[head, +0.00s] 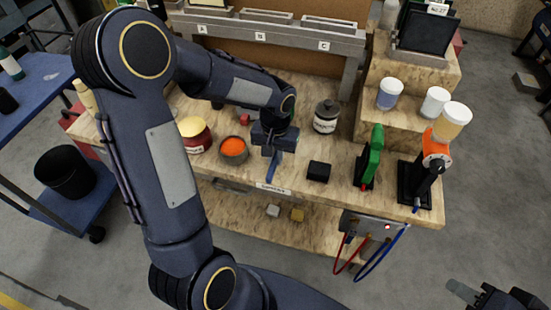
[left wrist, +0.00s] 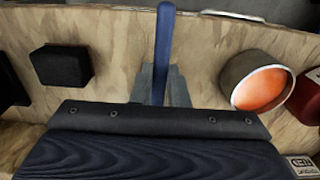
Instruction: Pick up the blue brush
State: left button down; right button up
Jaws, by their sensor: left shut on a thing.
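The blue brush (head: 272,170) is a slim dark blue handle at the front part of the wooden workbench. It also shows in the left wrist view (left wrist: 165,45), pointing away from the gripper. My left gripper (head: 272,148) is shut on the brush, with its grey fingers (left wrist: 161,84) on either side of the handle. Whether the brush touches the bench is hard to tell. My right gripper (head: 462,291) is at the bottom right corner, away from the bench, partly cut off by the frame; its jaw opening is unclear.
An orange-filled bowl (head: 233,149) and a red jar (head: 195,134) stand left of my left gripper. A black block (head: 318,171), a green tool (head: 372,157) and an orange tool (head: 434,160) are to the right. A dark bottle (head: 326,117) stands behind.

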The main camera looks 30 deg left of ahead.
pick_arm(q)
jog(key=s+d+r+b, duration=0.1)
jog(key=s+d+r, duration=0.7)
jog(key=s+r, duration=0.2)
jog(key=shift+s+r+b, duration=0.35)
jog(key=shift+s+r, duration=0.05)
jog(key=shift+s, duration=0.35)
